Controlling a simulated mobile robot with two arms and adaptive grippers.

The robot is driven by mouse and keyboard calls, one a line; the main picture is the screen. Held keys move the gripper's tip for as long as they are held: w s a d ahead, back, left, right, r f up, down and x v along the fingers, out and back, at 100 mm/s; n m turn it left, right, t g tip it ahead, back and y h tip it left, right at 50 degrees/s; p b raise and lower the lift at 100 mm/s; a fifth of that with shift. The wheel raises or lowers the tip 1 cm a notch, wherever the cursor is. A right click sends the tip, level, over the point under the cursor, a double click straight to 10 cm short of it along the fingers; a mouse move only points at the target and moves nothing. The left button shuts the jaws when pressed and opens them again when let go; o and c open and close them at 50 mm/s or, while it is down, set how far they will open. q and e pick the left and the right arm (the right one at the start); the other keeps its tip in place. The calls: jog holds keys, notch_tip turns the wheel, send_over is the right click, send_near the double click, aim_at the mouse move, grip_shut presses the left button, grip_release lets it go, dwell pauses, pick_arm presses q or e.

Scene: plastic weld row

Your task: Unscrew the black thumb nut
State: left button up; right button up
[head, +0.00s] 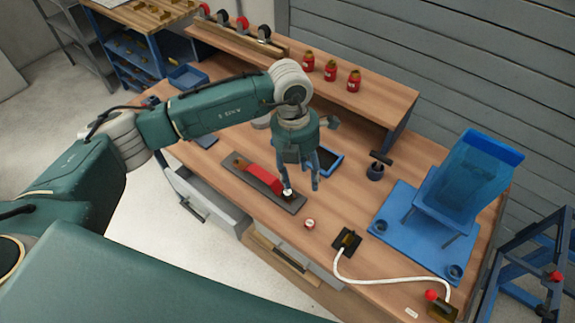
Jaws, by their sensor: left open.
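My left gripper (301,187) points down over the workbench, open, its two fingers apart. Its left fingertip is at the front end of a red bar (261,179), by a small white piece (287,194). The red bar lies on a dark grey plate (290,206). I cannot make out a black thumb nut for certain; the fingers may hide part of the bar's end. Small dark round parts sit on the blue base plate, one at its left corner (380,226) and one at its front corner (453,271). My right gripper is not in view.
A small red-and-white round item (309,223) and a black block (346,240) with a white cable (390,281) lie near the front edge. A blue tray (328,161), a dark cup (375,172) and a blue translucent bin (470,180) stand behind. Red bottles (330,71) line the shelf.

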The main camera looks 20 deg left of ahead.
aim_at(288, 193)
pick_arm(q)
jog(key=shift+y, duration=0.7)
jog(key=a+f+p, duration=0.1)
jog(key=f, duration=0.2)
jog(key=a+f+p, duration=0.1)
jog(key=f, duration=0.2)
jog(key=w+a+f+p, duration=0.1)
jog(key=a+f, duration=0.1)
jog(key=shift+f, duration=1.15)
